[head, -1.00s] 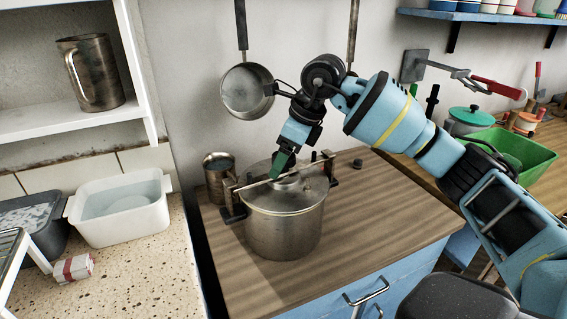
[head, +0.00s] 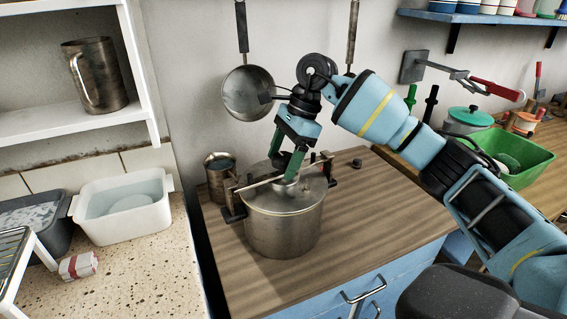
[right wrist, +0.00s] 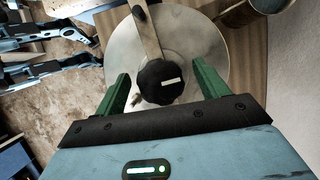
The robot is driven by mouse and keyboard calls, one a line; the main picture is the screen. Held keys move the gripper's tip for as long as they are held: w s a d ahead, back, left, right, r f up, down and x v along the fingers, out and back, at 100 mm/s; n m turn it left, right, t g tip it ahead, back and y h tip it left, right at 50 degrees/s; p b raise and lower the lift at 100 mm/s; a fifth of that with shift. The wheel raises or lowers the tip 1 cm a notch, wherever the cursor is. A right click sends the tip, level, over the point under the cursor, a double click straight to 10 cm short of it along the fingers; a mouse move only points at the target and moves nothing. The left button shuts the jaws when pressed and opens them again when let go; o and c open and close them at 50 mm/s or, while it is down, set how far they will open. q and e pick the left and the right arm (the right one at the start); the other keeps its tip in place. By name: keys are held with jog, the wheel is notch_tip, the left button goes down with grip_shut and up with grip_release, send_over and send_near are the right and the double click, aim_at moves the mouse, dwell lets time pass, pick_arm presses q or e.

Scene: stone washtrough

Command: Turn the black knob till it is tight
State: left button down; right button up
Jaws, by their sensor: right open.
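The black knob (right wrist: 160,82) has a pale mark on it and sits on a flat metal bar (right wrist: 147,35) over the round lid of a steel pot (head: 283,228). The pot stands on the wooden counter, and in the head view my fingers mostly cover the knob. My right gripper (right wrist: 163,84) has green fingers and is open, with one finger on each side of the knob. A small gap shows between the knob and each finger in the right wrist view. My left gripper is not in the head view.
A metal mug (head: 219,178) stands close behind the pot at the left. A small dark piece (head: 357,163) lies on the counter to the right. Pans (head: 248,93) hang on the wall behind. The counter's front right (head: 385,220) is clear.

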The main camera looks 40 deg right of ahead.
jog(key=c, duration=0.8)
jog(key=shift+o, duration=0.2)
jog(key=shift+r+m+p, duration=0.15)
jog(key=shift+m+p, duration=0.2)
jog(key=shift+m, duration=0.15)
jog(key=shift+m+t+h+p, duration=0.4)
jog(key=shift+m+t+p, duration=0.45)
jog(key=shift+m, duration=0.85)
jog(key=shift+m+t+p, duration=0.35)
jog(key=shift+m+p, duration=0.3)
jog(key=shift+m, duration=0.45)
jog(key=shift+m+t+h+p, duration=0.25)
jog(key=shift+m+h+p, duration=0.5)
jog(key=shift+m, duration=0.75)
jog(key=shift+m+t+h+p, duration=0.25)
jog(key=shift+m+h+p, duration=0.2)
jog(key=shift+m+p, duration=0.75)
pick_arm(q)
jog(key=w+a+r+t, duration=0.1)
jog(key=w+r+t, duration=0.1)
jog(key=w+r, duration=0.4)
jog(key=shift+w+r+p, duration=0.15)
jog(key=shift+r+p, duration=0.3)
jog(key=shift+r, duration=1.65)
pick_arm(e)
jog(key=shift+m+h, duration=0.6)
jog(key=shift+m, duration=1.2)
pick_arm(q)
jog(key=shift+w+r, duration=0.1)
